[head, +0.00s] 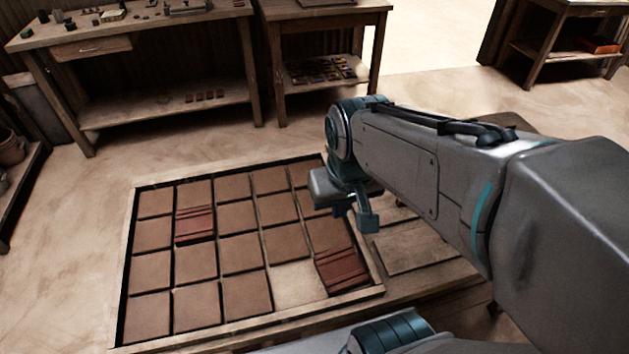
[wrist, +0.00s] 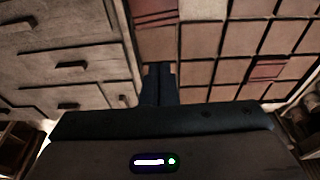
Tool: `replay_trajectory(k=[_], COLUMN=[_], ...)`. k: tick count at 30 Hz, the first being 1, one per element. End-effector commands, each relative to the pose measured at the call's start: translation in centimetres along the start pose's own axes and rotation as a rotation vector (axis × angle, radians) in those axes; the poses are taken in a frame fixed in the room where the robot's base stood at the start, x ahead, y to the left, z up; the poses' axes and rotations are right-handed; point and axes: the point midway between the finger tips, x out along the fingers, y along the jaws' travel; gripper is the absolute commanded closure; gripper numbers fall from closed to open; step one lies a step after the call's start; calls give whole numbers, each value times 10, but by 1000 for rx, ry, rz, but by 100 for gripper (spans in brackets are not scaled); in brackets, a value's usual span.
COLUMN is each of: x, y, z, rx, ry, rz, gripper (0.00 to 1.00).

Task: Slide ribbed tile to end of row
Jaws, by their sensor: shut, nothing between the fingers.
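A dark red ribbed tile (head: 340,272) lies in the tray's near right corner. A bare pale slot (head: 298,284) is directly left of it in the near row. A second red ribbed tile (head: 194,226) lies in the second column from the left. The wrist view also shows two ribbed tiles, one at the top (wrist: 153,13) and one at the right (wrist: 267,69). My gripper (head: 364,219) is shut and empty, over the tray's right side, apart from the near right ribbed tile.
A wooden board (head: 415,252) lies beyond the tray's right edge. Workbenches (head: 165,30) with small items stand at the back, one with a shelf of small coloured tiles (head: 322,70). Open floor (head: 70,215) lies left of the tray.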

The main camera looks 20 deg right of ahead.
Motion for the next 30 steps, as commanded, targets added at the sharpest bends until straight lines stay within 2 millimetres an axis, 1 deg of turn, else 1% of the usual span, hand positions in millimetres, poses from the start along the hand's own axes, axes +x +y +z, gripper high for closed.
replay_trajectory(k=[5, 8, 12, 15, 19, 23, 26, 30], x=[17, 32, 56, 75, 95, 107, 113, 126], y=[-1, -1, -1, -1, -1, 0, 0, 0], z=[-31, -49, -71, -84, -94, -100, -100, -94], rx=[-56, -92, -140, -168, -196, -211, -217, -218], ry=[-120, -191, -288, -347, -407, -440, -451, -455], rz=[3, 5, 5, 3, 1, -1, -2, -2], gripper=[100, 100, 100, 100, 100, 100, 100, 100])
